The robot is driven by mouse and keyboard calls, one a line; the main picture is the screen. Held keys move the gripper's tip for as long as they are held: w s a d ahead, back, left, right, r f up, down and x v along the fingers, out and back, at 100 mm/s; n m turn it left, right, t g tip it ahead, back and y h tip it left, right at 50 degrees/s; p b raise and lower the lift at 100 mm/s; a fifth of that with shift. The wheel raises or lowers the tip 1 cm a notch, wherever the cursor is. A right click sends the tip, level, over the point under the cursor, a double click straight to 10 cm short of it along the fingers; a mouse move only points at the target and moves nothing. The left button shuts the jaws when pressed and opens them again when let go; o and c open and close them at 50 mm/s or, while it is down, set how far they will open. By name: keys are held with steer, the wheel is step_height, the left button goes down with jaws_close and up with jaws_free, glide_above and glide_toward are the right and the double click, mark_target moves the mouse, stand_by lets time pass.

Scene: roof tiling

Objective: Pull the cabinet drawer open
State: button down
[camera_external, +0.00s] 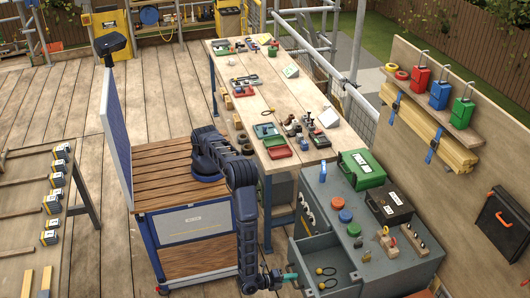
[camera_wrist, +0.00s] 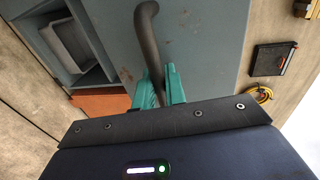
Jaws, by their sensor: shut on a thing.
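The grey cabinet (camera_external: 395,262) stands at the lower right in the external view. Its drawer (camera_external: 312,240) is out from the cabinet body, with its inside showing and a few small items in it. In the wrist view, a dark curved drawer handle (camera_wrist: 148,42) runs down the blue-grey front panel (camera_wrist: 205,45). My gripper (camera_wrist: 158,88) has green fingers, one on each side of the handle's lower part, and is shut on it. In the external view my gripper (camera_external: 286,277) is at the drawer's left side; the handle is hard to make out there.
A green case (camera_external: 362,168), a dark case (camera_external: 388,205) and round knobs stand on the cabinet top. A long workbench (camera_external: 255,95) with tools stands behind. Plank flooring to the left of my base is partly clear, with a tile rack (camera_external: 55,180) farther left.

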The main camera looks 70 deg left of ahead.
steer(key=shift+f+v, duration=0.2)
steer(key=shift+v, duration=0.65)
steer(key=shift+f+v, duration=0.15)
steer(key=shift+v, duration=0.75)
steer(key=shift+f+v, duration=0.2)
steer(key=shift+v, duration=0.65)
steer(key=shift+s, duration=0.15)
steer(key=c, duration=1.5)
jaws_free()
steer(key=shift+c, duration=0.2)
steer(key=v, duration=1)
steer(key=shift+s, duration=0.35)
steer(key=shift+r, duration=0.1)
